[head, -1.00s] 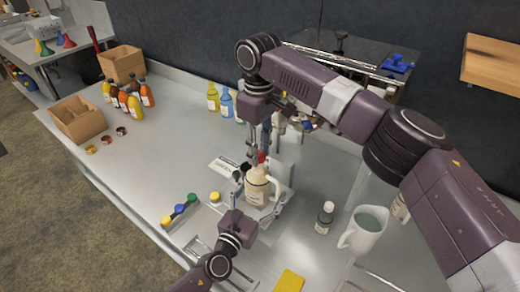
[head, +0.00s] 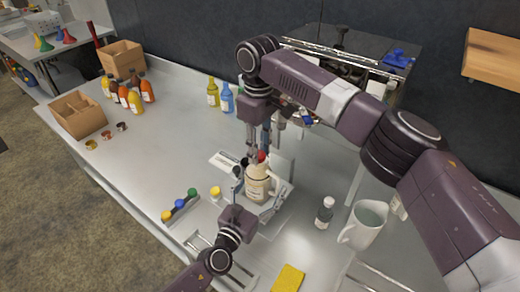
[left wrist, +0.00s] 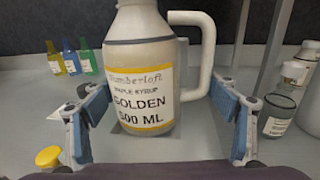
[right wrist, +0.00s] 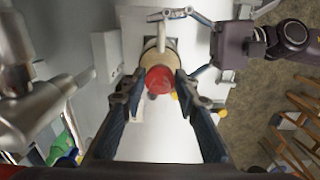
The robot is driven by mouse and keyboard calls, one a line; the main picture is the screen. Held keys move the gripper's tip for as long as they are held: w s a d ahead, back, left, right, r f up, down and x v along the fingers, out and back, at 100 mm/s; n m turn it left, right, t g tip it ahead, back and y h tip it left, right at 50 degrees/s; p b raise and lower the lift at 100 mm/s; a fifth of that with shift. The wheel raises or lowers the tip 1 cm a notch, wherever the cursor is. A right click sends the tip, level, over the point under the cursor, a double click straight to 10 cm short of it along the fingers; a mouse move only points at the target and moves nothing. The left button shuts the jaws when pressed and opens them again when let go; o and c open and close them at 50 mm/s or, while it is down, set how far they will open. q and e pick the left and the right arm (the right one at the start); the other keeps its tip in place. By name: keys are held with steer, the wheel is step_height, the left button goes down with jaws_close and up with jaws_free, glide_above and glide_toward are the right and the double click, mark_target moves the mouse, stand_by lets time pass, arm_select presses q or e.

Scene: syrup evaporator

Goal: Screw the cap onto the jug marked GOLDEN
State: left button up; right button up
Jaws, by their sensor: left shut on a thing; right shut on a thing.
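The cream jug marked GOLDEN (left wrist: 140,95) stands upright; it also shows in the head view (head: 257,188). My left gripper (head: 243,188) is shut around its lower body, with one finger on each side in the left wrist view (left wrist: 165,108). The red cap (right wrist: 160,80) sits at the jug's mouth, and it shows in the head view (head: 262,156). My right gripper (right wrist: 152,88) comes from above and is shut on the cap. Whether the threads are engaged is hidden.
A yellow cap (head: 215,191) lies left of the jug, near a strip with several coloured caps (head: 180,204). To the right stand a small dark bottle (head: 325,214) and a white pitcher (head: 364,224). A yellow sponge (head: 288,280) lies in front.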

arm_select(q)
steer(key=shift+w+a, duration=0.2)
steer(key=shift+a, duration=0.2)
arm_select(e)
steer(key=shift+f, duration=0.5)
arm_select(q)
steer(key=c, duration=0.7)
arm_select(e)
steer(key=o, duration=0.4)
steer(key=shift+c, duration=0.2)
arm_select(q)
steer(key=shift+f, duration=0.1)
arm_select(e)
steer(key=o, duration=0.3)
steer(key=shift+r, duration=0.1)
steer(key=shift+r, duration=2.15)
steer(key=shift+c, duration=0.4)
